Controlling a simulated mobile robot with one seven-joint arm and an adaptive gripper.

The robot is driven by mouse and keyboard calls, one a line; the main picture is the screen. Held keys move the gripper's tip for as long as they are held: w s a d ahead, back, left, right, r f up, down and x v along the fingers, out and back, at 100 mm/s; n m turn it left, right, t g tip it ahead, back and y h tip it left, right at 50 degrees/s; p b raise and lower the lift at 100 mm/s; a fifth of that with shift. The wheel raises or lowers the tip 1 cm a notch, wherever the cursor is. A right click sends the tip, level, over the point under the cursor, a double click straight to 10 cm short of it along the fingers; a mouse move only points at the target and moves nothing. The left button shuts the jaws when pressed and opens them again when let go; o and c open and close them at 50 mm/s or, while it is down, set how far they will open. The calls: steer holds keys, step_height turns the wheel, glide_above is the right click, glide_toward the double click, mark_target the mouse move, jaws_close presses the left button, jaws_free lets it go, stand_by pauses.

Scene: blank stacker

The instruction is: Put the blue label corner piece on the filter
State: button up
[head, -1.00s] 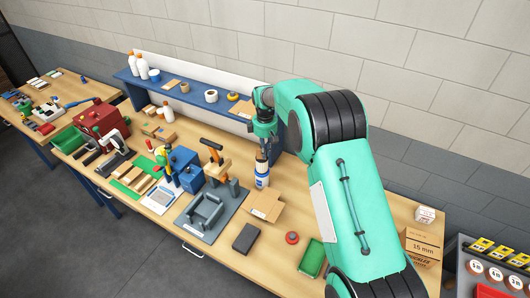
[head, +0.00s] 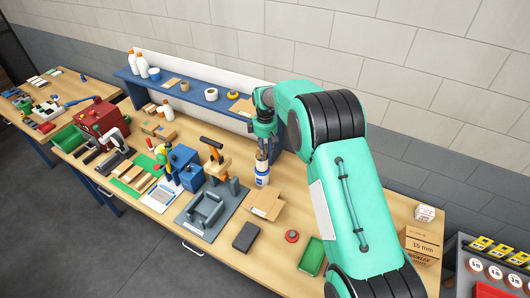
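A small white cylinder with a blue label (head: 262,179) stands upright on the bench, right of the grey fixture. It may be the filter or carry the blue label, but I cannot tell which. My gripper (head: 263,154) points down directly over this cylinder, with its fingers at or just above the cylinder's top. I cannot tell whether they touch it. Something tan shows between the fingers, too small to name. I cannot make out a separate corner piece. My arm hides part of the bench behind and to the right.
A grey fixture plate (head: 189,219) lies to the left, with an orange-handled clamp (head: 217,160) behind it. A blue shelf (head: 190,94) runs behind.

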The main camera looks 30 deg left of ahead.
steer(key=shift+r, duration=0.15)
step_height(320, 180, up, 12)
steer(key=b, duration=0.1)
stand_by(0.5)
stand_by(0.5)
stand_by(0.3)
